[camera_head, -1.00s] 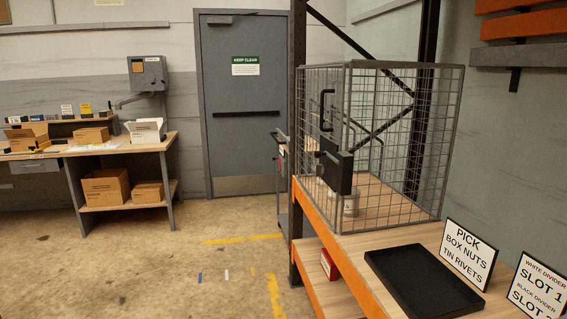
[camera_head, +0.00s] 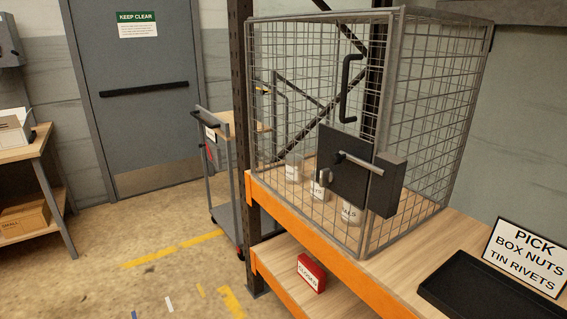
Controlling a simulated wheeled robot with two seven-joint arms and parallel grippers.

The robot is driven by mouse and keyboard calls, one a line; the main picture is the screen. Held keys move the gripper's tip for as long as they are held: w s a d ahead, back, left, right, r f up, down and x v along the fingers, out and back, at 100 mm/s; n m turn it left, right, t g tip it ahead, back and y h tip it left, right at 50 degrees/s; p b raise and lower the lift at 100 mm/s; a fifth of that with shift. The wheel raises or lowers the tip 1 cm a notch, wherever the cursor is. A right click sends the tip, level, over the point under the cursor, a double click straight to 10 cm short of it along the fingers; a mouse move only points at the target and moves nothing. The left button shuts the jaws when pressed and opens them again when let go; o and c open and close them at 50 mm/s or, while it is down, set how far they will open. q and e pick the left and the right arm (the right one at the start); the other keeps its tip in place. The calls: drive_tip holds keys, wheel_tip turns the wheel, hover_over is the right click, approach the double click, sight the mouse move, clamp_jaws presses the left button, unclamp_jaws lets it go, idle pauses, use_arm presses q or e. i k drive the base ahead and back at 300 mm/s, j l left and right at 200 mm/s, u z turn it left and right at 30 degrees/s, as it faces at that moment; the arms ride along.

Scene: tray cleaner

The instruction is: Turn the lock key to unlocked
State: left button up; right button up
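A wire cage (camera_head: 432,110) stands on the wooden shelf with its door side towards me. A dark lock box (camera_head: 348,178) is fixed to the front near the right corner post. A grey bar-shaped piece (camera_head: 358,163) juts from the upper part of the lock box. A small silver piece (camera_head: 324,178), which may be the key, sits at its left edge; its turn position is too small to tell. A black handle (camera_head: 346,90) is above the box. Neither of my grippers shows in the view.
Several tins (camera_head: 320,187) stand inside the cage. A black tray (camera_head: 485,295) and a PICK sign (camera_head: 526,258) are on the shelf at right. A red box (camera_head: 311,273) lies on the lower shelf. A cart (camera_head: 224,150) stands left of the rack post. The floor (camera_head: 110,245) at left is mostly clear.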

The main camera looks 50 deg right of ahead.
sight(327, 176)
drive_tip(key=i+z, duration=0.35)
drive_tip(key=i+j+z, duration=0.2)
drive_tip(key=z, duration=0.2)
drive_tip(key=i+j+z, duration=0.35)
drive_tip(key=i+l, duration=0.05)
